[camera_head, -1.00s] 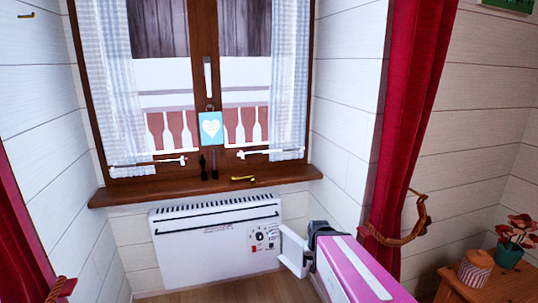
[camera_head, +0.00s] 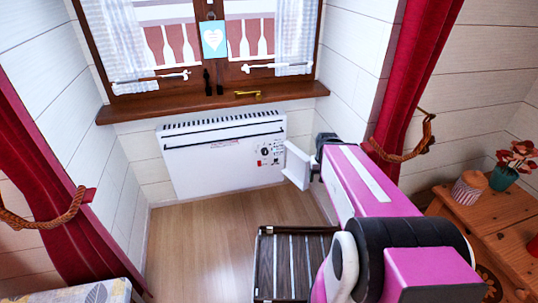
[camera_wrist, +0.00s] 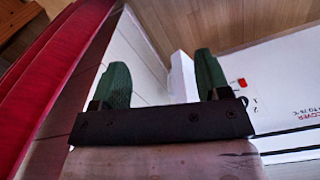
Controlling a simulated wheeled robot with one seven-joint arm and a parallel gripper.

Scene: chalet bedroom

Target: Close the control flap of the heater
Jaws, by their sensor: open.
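The white heater (camera_head: 215,158) hangs on the wall under the window sill. Its control panel (camera_head: 268,152), with a dark knob and a red switch, is at its right end and uncovered. The white control flap (camera_head: 297,166) stands open, sticking out from the heater's right end. My gripper is just right of the flap in the head view, its fingers hidden there. In the wrist view my gripper (camera_wrist: 162,80) is open, with two green fingertips. A white strip, apparently the flap seen edge-on (camera_wrist: 181,78), shows between them, nearer the right finger; contact cannot be told. The red switch (camera_wrist: 242,82) shows beyond.
The window sill (camera_head: 215,105) runs above the heater. A red curtain (camera_head: 410,80) and white wall are close on the right. A wooden table (camera_head: 485,210) with a flowerpot (camera_head: 503,178) stands at right. The wooden floor (camera_head: 200,235) before the heater is clear.

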